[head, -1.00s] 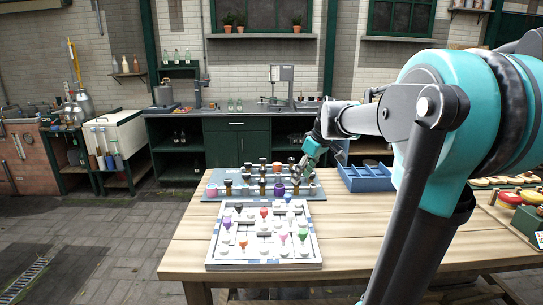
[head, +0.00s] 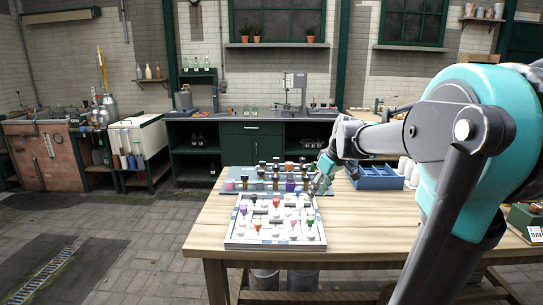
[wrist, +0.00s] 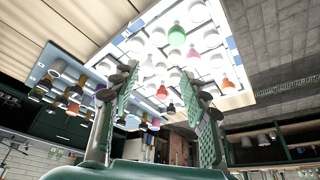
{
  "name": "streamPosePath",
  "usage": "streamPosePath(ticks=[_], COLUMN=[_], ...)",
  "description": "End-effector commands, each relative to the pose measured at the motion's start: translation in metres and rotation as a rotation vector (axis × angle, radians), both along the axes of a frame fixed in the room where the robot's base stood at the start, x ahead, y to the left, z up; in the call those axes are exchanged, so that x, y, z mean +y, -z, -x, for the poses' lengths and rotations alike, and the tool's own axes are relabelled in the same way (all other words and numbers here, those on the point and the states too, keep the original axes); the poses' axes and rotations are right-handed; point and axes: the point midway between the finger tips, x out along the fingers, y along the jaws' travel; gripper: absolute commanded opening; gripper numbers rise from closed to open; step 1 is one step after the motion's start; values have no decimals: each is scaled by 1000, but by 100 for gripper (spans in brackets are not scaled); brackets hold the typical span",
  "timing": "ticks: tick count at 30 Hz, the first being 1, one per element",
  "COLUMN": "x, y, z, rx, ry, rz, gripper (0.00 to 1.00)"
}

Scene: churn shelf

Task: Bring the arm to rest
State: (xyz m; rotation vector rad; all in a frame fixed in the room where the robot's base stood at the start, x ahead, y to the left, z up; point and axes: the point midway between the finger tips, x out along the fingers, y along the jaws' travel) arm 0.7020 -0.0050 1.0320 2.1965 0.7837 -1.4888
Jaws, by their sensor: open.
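My gripper (head: 318,183) is at the right side of the wooden table's items, near the right edge of the white board. In the wrist view my gripper (wrist: 162,100) shows two green padded fingers spread apart with nothing held between them. The white board (head: 232,241) carries several coloured pieces in orange, purple, pink and red. Behind it is a blue-grey rack (head: 228,190) with dark and coloured pieces. My arm reaches in from the right and hides part of the table's right side.
A blue divided tray (head: 378,182) stands right of my gripper, with white cylinders (head: 405,168) beside it. The wooden table (head: 330,240) is bare at its front middle. A green box (head: 525,218) is at the far right. Cabinets (head: 252,142) stand along the back wall.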

Motion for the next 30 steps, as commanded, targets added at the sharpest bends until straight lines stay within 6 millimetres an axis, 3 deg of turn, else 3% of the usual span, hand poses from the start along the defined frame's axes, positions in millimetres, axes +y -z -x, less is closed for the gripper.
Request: streamPosePath(ticks=[11, 14, 22, 26, 30], x=[-9, -13, -29, -34, -36], y=[67, 94, 177, 197, 203], z=[59, 85, 179, 205, 213], rx=[23, 27, 20, 13, 10], ry=[209, 295, 580, 660, 687], rz=[12, 14, 11, 6, 4], gripper=[46, 46, 46, 46, 46])
